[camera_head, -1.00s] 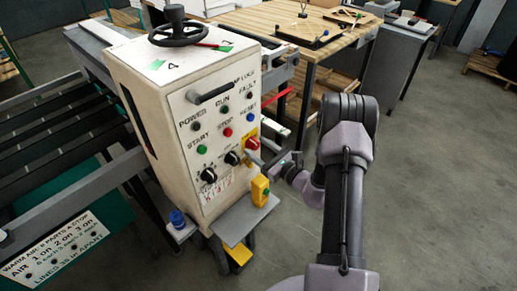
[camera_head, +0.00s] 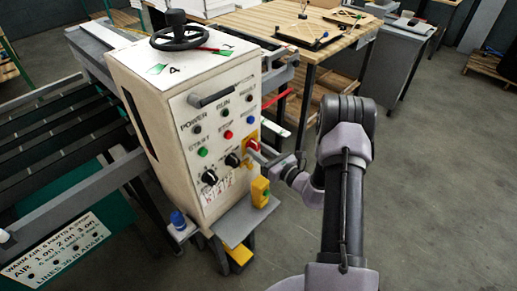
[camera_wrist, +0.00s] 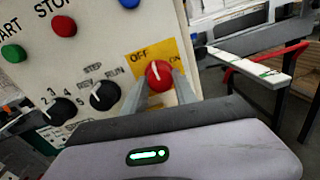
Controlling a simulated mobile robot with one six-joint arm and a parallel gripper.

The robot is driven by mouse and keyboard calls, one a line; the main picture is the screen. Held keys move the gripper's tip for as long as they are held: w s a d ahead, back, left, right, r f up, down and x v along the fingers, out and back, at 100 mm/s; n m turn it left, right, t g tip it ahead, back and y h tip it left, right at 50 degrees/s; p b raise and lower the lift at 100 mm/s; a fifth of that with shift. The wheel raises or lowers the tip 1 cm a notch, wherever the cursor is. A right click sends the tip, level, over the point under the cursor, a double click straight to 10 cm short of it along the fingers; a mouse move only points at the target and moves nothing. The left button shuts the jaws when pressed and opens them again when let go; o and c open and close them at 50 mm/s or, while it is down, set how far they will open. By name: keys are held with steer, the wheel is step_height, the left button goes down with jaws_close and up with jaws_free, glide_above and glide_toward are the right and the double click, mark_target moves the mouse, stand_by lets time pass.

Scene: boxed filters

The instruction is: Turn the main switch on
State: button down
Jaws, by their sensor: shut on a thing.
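The main switch is a red rotary knob (camera_wrist: 159,75) on a yellow plate (camera_wrist: 141,60) marked OFF at left and ON at right. It sits at the right of the cream control panel; the knob also shows in the head view (camera_head: 252,145). A white line on the knob points up and slightly left, nearer OFF. My gripper (camera_wrist: 159,82) has a finger on each side of the knob and is shut on it. In the head view my gripper (camera_head: 259,151) reaches the panel from the right.
Left of the switch are two black selector knobs (camera_wrist: 104,95) and (camera_wrist: 60,110). Green start (camera_wrist: 13,53) and red stop (camera_wrist: 64,26) buttons are above them. Open floor lies to the right.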

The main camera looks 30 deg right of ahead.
steer(key=m+p, duration=0.3)
steer(key=m, duration=0.4)
steer(key=shift+r, duration=0.15)
steer(key=m+p, duration=0.1)
steer(key=m, duration=0.3)
steer(key=shift+g, duration=0.3)
steer(key=shift+m+y+p, duration=0.3)
steer(key=shift+m+p, duration=0.25)
steer(key=shift+m, duration=0.95)
steer(key=c, duration=1)
jaws_free()
steer(key=shift+s, duration=0.1)
